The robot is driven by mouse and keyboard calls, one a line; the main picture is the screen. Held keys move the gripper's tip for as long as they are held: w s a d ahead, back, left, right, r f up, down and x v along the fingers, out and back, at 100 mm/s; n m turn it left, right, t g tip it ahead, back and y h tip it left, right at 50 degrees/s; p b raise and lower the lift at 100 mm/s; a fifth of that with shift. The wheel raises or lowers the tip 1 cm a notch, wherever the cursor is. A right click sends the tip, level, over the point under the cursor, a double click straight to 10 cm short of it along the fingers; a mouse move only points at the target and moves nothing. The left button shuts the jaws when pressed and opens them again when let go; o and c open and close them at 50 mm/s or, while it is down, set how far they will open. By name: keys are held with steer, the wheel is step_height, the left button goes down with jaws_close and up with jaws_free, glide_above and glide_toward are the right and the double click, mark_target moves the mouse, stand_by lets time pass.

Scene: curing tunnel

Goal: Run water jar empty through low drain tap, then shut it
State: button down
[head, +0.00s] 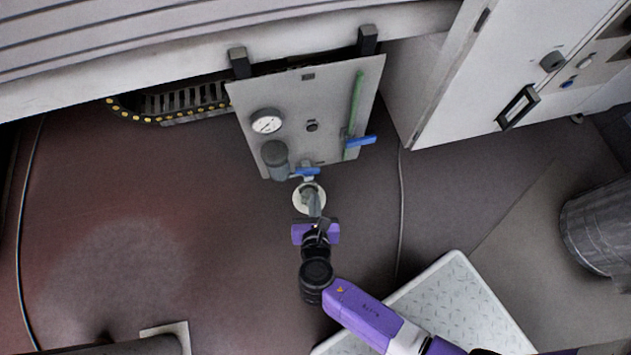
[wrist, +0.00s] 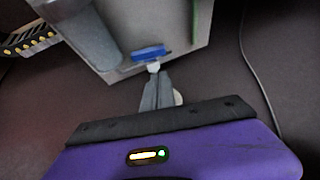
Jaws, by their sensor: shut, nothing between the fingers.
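A dark grey cylindrical jar (head: 275,158) hangs on the front of a pale panel, and its side also shows in the wrist view (wrist: 88,32). A low tap with a blue handle (head: 307,171) is just right of the jar at the panel's lower edge. The blue handle (wrist: 149,52) lies crosswise in the wrist view. My gripper (head: 312,192) is shut and empty, its fingertips (wrist: 155,78) just short of the tap; contact cannot be told. A round white dish (head: 298,200) is on the floor below, partly hidden by my fingers. The water level cannot be seen.
The panel (head: 330,100) also carries a round gauge (head: 266,122), a dark knob (head: 312,126) and a second blue handle (head: 360,142) beside a green tube (head: 356,95). A cable (head: 401,210) runs along the floor at right.

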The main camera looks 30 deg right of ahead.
mark_target(314, 173)
steer(key=shift+w+d+f+b, duration=0.35)
steer(key=shift+w+d, duration=0.25)
steer(key=shift+w, duration=0.4)
steer(key=shift+w+d+f+b, duration=0.2)
steer(key=shift+w+d+b, duration=0.35)
steer(key=shift+w, duration=0.5)
steer(key=shift+w+d+f+b, duration=0.35)
steer(key=shift+w+d, duration=0.3)
steer(key=shift+w, duration=0.35)
